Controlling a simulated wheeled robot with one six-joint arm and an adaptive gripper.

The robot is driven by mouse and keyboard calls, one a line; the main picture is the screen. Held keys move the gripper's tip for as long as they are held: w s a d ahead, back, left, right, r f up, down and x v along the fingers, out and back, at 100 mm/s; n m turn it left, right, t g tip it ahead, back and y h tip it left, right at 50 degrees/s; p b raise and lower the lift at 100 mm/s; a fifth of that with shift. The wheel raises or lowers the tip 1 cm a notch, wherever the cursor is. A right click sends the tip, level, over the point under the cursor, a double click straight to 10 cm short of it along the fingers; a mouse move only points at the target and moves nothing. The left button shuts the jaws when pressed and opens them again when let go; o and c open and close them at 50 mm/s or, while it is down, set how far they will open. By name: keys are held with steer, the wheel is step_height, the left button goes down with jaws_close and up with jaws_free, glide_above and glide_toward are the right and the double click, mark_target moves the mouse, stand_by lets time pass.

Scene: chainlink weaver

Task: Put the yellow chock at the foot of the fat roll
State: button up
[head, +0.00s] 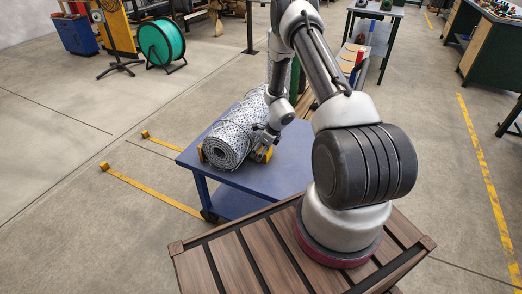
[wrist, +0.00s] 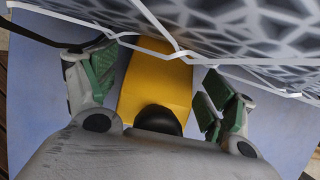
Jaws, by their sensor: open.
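The fat roll (head: 231,141) of grey wire mesh lies on its side on a blue cart. It fills the top of the wrist view (wrist: 240,35). The yellow chock (wrist: 155,82), with a black knob, sits on the blue top at the roll's side, and mesh hides its far end. I cannot tell whether it touches the roll. In the head view the chock (head: 264,156) shows right of the roll's near end. My gripper (wrist: 162,88) is open, with one green-padded finger on each side of the chock, apart from it.
The blue cart (head: 187,158) has some free top to the right of the chock. Another yellow piece (head: 201,153) shows at the roll's left side. A black strap (wrist: 55,38) crosses the wrist view's upper left. Yellow strips (head: 150,188) lie on the floor left of the cart.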

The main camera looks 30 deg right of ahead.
steer(key=s+a+r+n, duration=0.1)
steer(key=s+r+n, duration=0.25)
steer(key=r, duration=0.95)
steer(key=s+a+r+n, duration=0.25)
steer(key=r+n, duration=0.25)
steer(key=r, duration=0.7)
steer(key=s+a+r+n, duration=0.1)
steer(key=s+r+n, duration=0.3)
steer(key=r, duration=0.9)
steer(key=s+r+n+h, duration=0.1)
steer(key=s+r+n, duration=0.3)
steer(key=s, duration=0.4)
steer(key=s+d+r+n+h, duration=0.1)
steer(key=s+r+n, duration=0.4)
steer(key=s, duration=0.3)
steer(key=s+r+n, duration=0.4)
steer(key=s+n, duration=0.3)
steer(key=s, duration=0.2)
steer(key=shift+d+r+t+h, duration=0.3)
steer(key=shift+r+h, duration=0.05)
steer(key=shift+h, duration=0.05)
